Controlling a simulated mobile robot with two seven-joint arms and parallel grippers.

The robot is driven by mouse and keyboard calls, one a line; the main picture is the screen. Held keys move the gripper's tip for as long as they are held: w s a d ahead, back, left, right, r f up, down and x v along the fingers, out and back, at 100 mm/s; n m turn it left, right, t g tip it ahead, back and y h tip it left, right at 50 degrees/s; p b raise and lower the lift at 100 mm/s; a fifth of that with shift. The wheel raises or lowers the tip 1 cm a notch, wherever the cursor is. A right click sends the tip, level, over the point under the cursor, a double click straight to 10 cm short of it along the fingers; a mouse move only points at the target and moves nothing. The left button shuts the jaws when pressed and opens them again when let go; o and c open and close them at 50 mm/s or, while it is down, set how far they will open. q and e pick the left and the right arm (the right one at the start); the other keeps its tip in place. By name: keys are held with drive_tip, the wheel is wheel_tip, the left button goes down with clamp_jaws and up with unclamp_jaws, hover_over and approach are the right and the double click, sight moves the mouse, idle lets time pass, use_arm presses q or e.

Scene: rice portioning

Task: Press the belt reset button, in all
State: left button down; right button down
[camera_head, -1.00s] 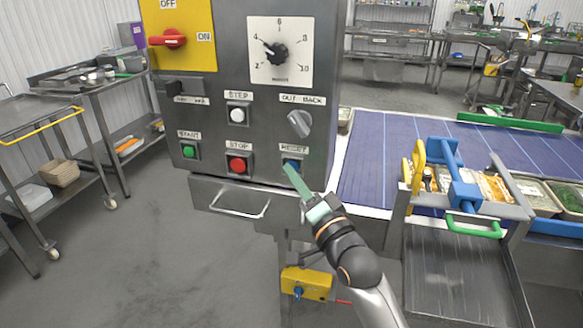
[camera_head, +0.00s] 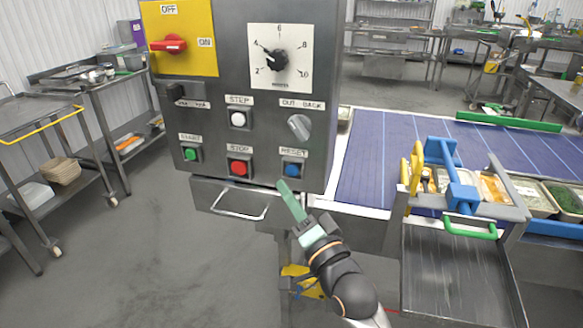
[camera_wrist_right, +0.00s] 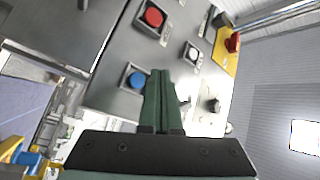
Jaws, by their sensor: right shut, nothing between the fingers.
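The blue reset button (camera_head: 291,170) sits under the RESET label at the lower right of the grey control panel (camera_head: 215,120). It also shows in the right wrist view (camera_wrist_right: 137,79), just left of my fingertips. My right gripper (camera_head: 283,185) is shut and empty, its green fingers pointing up toward the panel. In the head view its tips are a little below and left of the blue button and do not cover it. My left gripper is not in view.
The red stop button (camera_head: 239,168), green start button (camera_head: 191,154) and white step button (camera_head: 238,119) are close by. A drawer handle (camera_head: 238,205) juts out below. A blue conveyor belt (camera_head: 400,150) and a rack with food trays (camera_head: 495,188) lie to the right.

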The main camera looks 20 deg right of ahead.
drive_tip(key=shift+s+a, duration=0.65)
drive_tip(key=shift+s, duration=0.25)
